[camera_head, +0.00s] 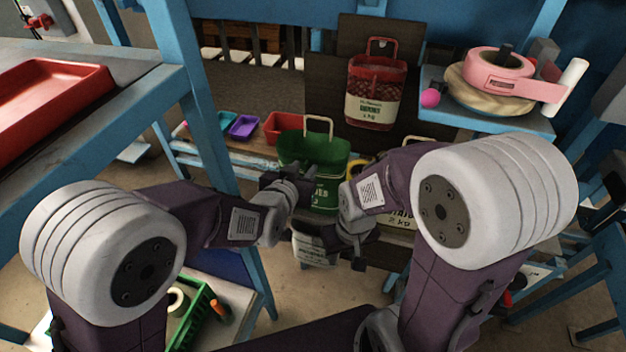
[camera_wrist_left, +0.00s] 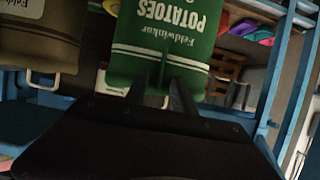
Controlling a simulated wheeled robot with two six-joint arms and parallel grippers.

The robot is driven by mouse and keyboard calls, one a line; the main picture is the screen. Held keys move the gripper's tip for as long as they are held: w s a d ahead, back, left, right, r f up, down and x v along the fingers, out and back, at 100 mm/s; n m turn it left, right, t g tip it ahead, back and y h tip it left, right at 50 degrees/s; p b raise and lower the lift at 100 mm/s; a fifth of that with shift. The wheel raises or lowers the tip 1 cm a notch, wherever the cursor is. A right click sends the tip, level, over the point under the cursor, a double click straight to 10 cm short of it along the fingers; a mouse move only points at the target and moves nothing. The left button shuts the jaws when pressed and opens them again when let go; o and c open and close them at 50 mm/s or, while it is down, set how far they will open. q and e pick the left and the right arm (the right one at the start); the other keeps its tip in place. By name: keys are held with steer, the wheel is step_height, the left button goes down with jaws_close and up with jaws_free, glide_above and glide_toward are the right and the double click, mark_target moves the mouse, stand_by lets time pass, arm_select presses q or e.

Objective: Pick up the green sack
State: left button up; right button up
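The green sack (camera_head: 318,150) with a pale handle hangs at the middle of the head view, partly hidden behind my left gripper. In the left wrist view the sack (camera_wrist_left: 160,35) appears upside down, with its potato lettering and white handle (camera_wrist_left: 130,90) showing. My left gripper (camera_head: 305,181) is in front of the sack; its two fingers (camera_wrist_left: 172,78) show a gap between them and overlap the sack's handle end. I cannot tell whether they touch it. My right gripper (camera_head: 358,256) is lower and to the right, pointing down; its opening is unclear.
A red sack (camera_head: 375,92) hangs above right. A brown sack (camera_wrist_left: 40,45) is beside the green one in the left wrist view. A blue shelf (camera_head: 450,110) holds pink tape at right. Small coloured bins (camera_head: 244,127) stand left.

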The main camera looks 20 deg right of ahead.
arm_select(q)
steer(key=shift+w+d, duration=0.1)
steer(key=shift+c, duration=0.9)
jaws_close()
stand_by(0.4)
steer(key=shift+r, duration=0.15)
